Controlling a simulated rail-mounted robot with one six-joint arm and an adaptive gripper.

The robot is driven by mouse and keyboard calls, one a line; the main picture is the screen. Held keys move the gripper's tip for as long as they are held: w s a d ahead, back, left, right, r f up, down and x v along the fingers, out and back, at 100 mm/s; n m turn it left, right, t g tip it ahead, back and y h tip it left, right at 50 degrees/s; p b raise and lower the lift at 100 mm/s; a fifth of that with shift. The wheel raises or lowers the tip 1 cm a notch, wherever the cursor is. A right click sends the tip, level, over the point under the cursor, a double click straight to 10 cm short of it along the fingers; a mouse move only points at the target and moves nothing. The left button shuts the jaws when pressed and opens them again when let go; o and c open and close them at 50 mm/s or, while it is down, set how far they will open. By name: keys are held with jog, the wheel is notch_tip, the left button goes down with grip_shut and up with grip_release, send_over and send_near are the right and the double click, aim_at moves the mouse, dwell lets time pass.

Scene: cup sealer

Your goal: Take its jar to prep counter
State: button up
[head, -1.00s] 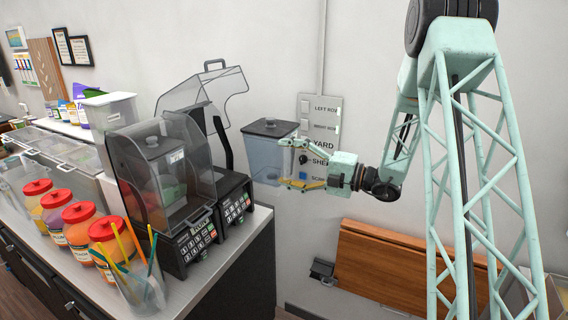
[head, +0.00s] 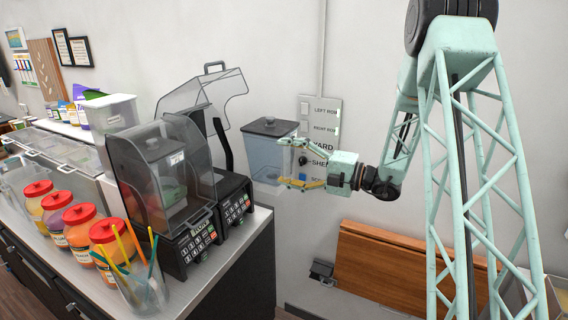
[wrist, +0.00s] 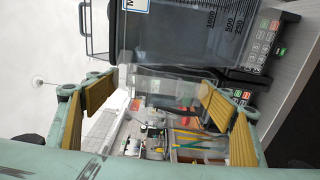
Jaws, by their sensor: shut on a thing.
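A clear square jar with a dark lid (head: 268,153) hangs upright in the air, right of the blenders and in front of the wall. My gripper (head: 290,164) is shut on it from the right, with its fingers at the jar's side. In the wrist view the yellow-padded fingers (wrist: 158,103) stand on both sides of the see-through jar, whose outline is hard to make out. The prep counter cannot be told for sure in these views.
The rear blender (head: 232,200) has its clear hood (head: 207,98) raised. The front blender (head: 196,240) holds another jar under its closed hood. Red-lidded jars (head: 80,214) and a cup of straws (head: 143,288) crowd the counter. A folded wooden panel (head: 405,268) is on the wall below my gripper.

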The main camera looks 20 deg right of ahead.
jog(key=shift+r+p, duration=0.9)
jog(key=shift+r, duration=0.25)
jog(key=shift+f, duration=0.2)
